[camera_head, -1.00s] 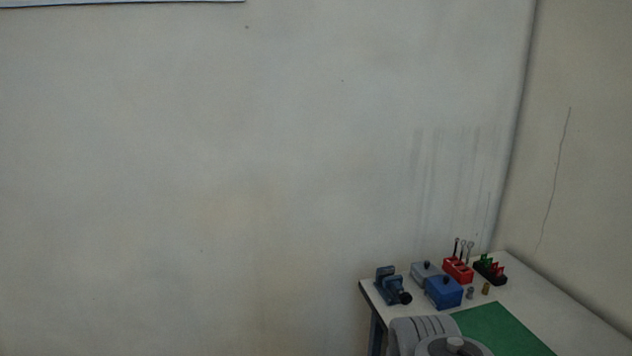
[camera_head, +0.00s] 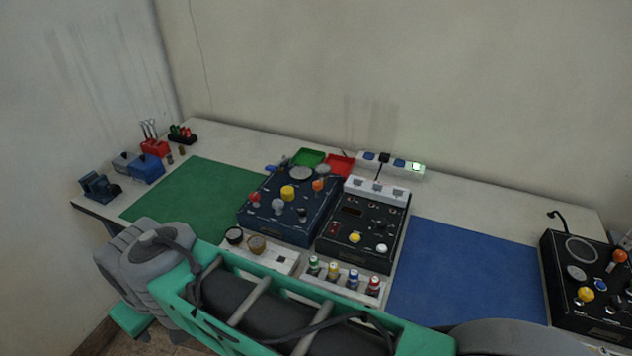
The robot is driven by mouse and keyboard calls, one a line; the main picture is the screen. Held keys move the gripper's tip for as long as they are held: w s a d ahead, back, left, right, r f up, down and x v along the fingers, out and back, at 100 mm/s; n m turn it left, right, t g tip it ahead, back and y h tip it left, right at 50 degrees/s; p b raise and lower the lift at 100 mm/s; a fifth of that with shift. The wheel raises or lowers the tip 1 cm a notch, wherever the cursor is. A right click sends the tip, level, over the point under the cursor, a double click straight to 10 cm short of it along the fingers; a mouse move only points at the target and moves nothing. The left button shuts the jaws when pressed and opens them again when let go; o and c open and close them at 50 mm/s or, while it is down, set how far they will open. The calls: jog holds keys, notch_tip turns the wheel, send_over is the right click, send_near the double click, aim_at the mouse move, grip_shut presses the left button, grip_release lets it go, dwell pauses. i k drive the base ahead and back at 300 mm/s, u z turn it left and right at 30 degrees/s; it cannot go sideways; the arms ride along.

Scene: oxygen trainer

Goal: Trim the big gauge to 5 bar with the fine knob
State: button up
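A dark blue panel box (camera_head: 268,220) stands mid-bench with a yellow knob (camera_head: 288,192), red and orange knobs, and a round grey dial (camera_head: 300,173) at its back. A black panel box (camera_head: 583,322) at the right edge carries a large round dial (camera_head: 581,250), an orange knob (camera_head: 619,256) and a yellow knob (camera_head: 586,294). I cannot tell which dial is the big gauge or which knob is the fine one; no reading is legible. My gripper is out of view; my green and grey arm crosses the foreground.
Another black box (camera_head: 360,236) stands beside the blue one. A green mat (camera_head: 190,201) and blue mat (camera_head: 462,278) look clear. A vise (camera_head: 98,187), blue box (camera_head: 147,167) and power strip (camera_head: 391,164) sit farther out.

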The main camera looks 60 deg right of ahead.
aim_at(278, 203)
jog(key=z, duration=0.25)
jog(key=k, duration=0.2)
jog(key=u, duration=1.15)
jog(key=i, duration=0.65)
jog(key=z, duration=2.45)
jog(key=i, duration=0.45)
jog(key=z, duration=0.7)
